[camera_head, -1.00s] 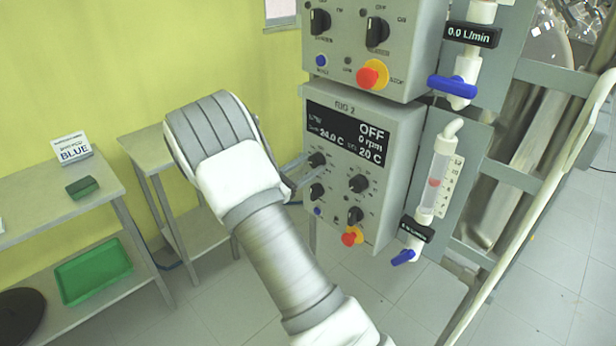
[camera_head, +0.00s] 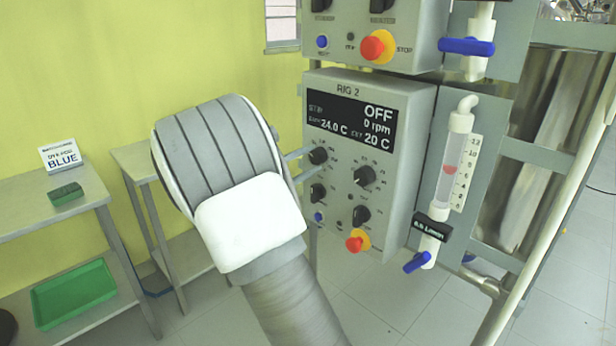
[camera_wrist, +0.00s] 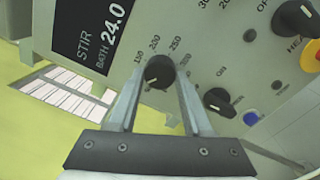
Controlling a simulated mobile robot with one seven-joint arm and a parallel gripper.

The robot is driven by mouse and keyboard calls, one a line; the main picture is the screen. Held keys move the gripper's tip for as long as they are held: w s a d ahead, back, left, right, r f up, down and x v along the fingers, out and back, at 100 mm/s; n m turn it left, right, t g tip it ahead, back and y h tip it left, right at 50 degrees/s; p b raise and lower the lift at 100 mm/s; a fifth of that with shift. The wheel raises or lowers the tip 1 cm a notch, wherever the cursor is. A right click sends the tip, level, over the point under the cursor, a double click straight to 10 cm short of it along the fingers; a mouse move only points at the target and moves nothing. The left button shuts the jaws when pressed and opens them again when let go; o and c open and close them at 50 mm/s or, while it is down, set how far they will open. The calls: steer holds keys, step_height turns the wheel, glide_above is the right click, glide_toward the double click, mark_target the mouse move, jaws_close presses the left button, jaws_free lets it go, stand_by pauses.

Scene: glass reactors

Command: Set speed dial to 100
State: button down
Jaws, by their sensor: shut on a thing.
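The speed dial (camera_wrist: 159,74) is a round black knob on the grey RIG 2 control box, with 150, 200, 250 and 300 printed around it in the wrist view. My gripper (camera_wrist: 160,85) is shut on it, one finger on each side. A small light mark shows at the knob's lower left; the exact setting is hard to read. In the head view the dial (camera_head: 318,155) is at the upper left under the display (camera_head: 350,121), which reads OFF, 0 rpm, 24.0 C and 20 C. My gripper's fingers reach it from the left.
Other black knobs (camera_head: 364,176), a blue button (camera_head: 319,217) and a red-yellow stop button (camera_head: 357,241) share the panel. A flow meter (camera_head: 455,170) with a blue valve stands to the right. Steel tables (camera_head: 60,205) stand at the left.

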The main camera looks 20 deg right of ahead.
steer(key=shift+f+m+b, duration=0.1)
steer(key=shift+m+b, duration=1.1)
steer(key=shift+b, duration=0.05)
steer(key=shift+c, duration=1.7)
jaws_free()
steer(key=r+p+v, duration=0.1)
steer(key=p+v, duration=0.1)
steer(key=v, duration=1.5)
steer(key=shift+a+f+p, duration=0.25)
steer(key=shift+f+p, duration=0.1)
steer(key=shift+f, duration=0.05)
